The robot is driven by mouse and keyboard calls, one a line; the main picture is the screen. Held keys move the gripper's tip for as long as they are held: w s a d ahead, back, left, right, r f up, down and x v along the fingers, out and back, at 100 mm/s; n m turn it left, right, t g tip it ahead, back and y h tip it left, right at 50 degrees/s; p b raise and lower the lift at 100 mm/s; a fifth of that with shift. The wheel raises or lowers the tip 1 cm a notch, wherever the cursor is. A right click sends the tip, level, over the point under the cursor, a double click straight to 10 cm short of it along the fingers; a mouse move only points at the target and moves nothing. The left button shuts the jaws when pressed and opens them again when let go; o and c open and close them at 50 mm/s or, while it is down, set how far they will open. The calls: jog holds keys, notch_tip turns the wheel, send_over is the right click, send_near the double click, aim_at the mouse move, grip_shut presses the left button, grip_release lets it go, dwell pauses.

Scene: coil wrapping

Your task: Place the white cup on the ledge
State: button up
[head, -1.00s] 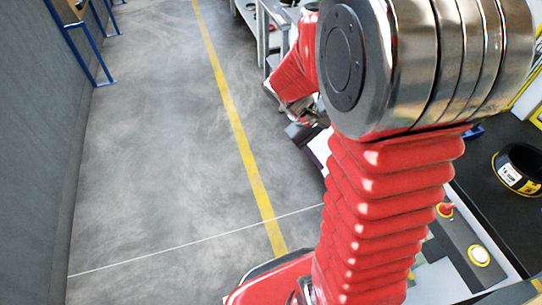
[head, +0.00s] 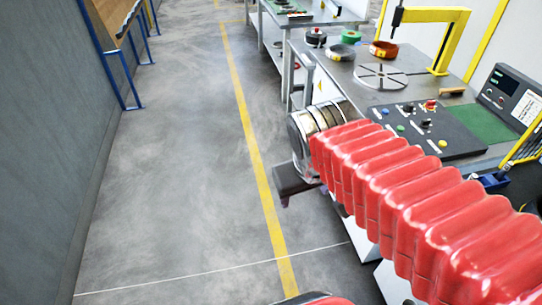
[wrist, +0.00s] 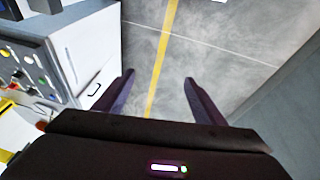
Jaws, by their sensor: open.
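I see no white cup in either view. A wooden-topped ledge (head: 108,14) on blue supports runs along the left wall, at the top left of the head view; I cannot tell whether it is the ledge named. My gripper (wrist: 159,76) is open and empty in the wrist view, with grey floor and the yellow line beyond its fingers. In the head view my gripper (head: 294,184) shows only as a dark part beyond my red arm, over the floor beside the workbench.
A grey workbench (head: 340,75) at the right carries a turntable (head: 381,76), several coils, a yellow arm frame (head: 455,40) and a control panel (head: 428,128). A cabinet (wrist: 85,45) is close at the left of the wrist view. The floor (head: 180,150) left of the yellow line is clear.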

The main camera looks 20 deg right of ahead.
jog(key=shift+t+y, duration=0.7)
jog(key=shift+t, duration=0.2)
jog(key=a+r, duration=0.1)
jog(key=s+a, duration=0.1)
jog(key=a, duration=0.1)
jog(key=s+a+r, duration=0.1)
jog(key=shift+s+a+r, duration=0.15)
jog(key=shift+r, duration=0.2)
jog(key=shift+c, duration=0.4)
